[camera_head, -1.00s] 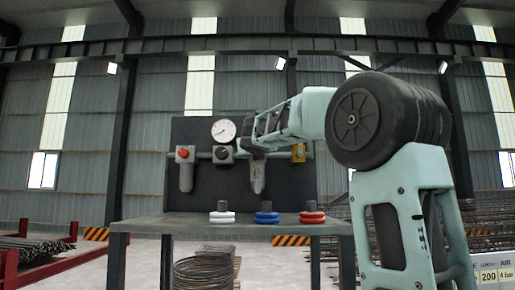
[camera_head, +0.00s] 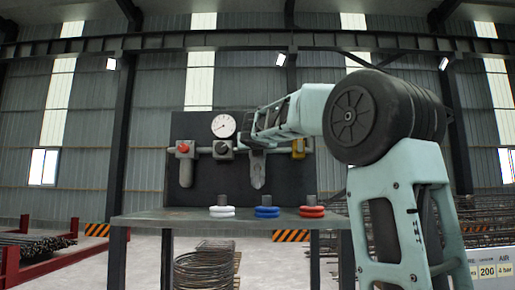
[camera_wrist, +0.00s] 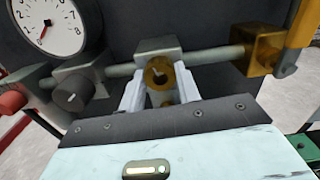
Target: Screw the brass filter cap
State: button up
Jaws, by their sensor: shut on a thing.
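The brass filter cap (camera_wrist: 160,72) is a round brass piece with a dark centre, under a grey block on the pipe in the wrist view. My gripper (camera_wrist: 160,92) is shut on it, with one pale finger on each side. In the head view my gripper (camera_head: 255,150) is at the pipe assembly on the dark panel, above a hanging grey bowl (camera_head: 257,172). My arm hides the cap there. The wrist view does not show whether the cap is fully seated.
A pressure gauge (camera_head: 223,126), red knob (camera_head: 184,148), black knob (camera_wrist: 73,92) and brass block with yellow handle (camera_wrist: 262,50) sit along the pipe. White (camera_head: 222,212), blue (camera_head: 267,212) and red (camera_head: 312,212) rings lie on the bench (camera_head: 180,220) below.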

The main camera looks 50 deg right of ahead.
jog(key=shift+f+m+b, duration=0.15)
jog(key=shift+m+b, duration=6.75)
jog(key=shift+m, duration=7.8)
jog(key=o, duration=1)
jog(key=shift+c, duration=0.2)
